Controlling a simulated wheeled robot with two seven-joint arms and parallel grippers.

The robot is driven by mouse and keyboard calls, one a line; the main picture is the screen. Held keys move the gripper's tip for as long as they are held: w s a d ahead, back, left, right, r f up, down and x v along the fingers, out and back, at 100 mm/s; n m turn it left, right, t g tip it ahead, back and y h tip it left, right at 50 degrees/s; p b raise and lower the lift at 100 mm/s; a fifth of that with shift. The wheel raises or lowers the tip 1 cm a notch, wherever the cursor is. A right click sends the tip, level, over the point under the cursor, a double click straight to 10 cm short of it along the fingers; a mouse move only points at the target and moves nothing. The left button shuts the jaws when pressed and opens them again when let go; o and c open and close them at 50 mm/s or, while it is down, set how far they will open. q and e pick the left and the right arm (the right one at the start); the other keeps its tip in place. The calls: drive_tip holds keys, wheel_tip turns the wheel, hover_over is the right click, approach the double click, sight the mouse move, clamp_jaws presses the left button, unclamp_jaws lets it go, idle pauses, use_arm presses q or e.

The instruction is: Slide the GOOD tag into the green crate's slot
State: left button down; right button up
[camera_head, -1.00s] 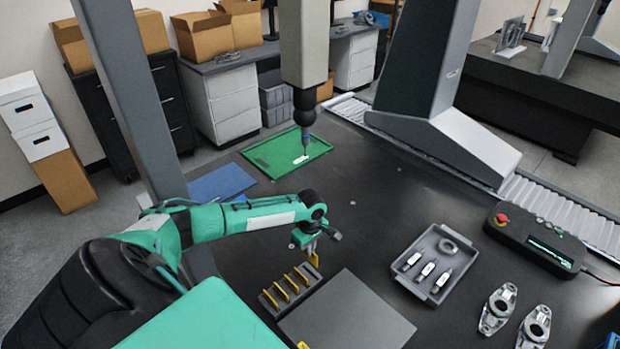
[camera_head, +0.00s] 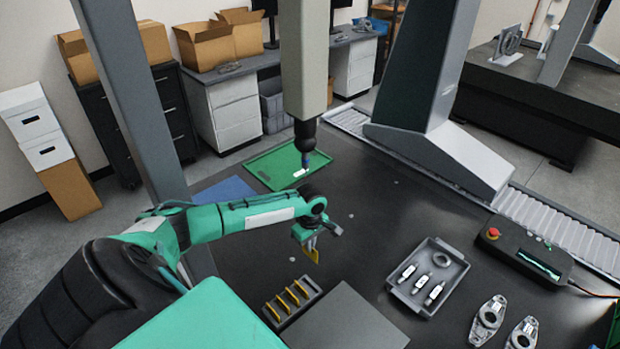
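My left gripper (camera_head: 308,238) is over the dark table, beyond a small grey rack. It appears shut on a yellow tag (camera_head: 313,251), which hangs below its fingers, clear of the rack. The lettering on the tag is too small to read. The rack (camera_head: 291,301) holds several more yellow tags in a row. A green piece (camera_head: 615,336) is cut off at the lower right edge; I cannot tell whether it is the green crate, and no slot shows. A flat green tray-like area (camera_head: 270,168) lies at the far side. My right gripper is not in view.
A grey tray (camera_head: 428,278) with a ring and several small parts is right of centre. Metal brackets (camera_head: 488,320) and a control box (camera_head: 525,255) lie further right. The gantry probe (camera_head: 305,135) hangs over the far side. A grey plate (camera_head: 345,322) lies beside the rack.

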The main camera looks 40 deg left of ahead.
use_arm(q)
drive_tip(key=shift+r, duration=2.4)
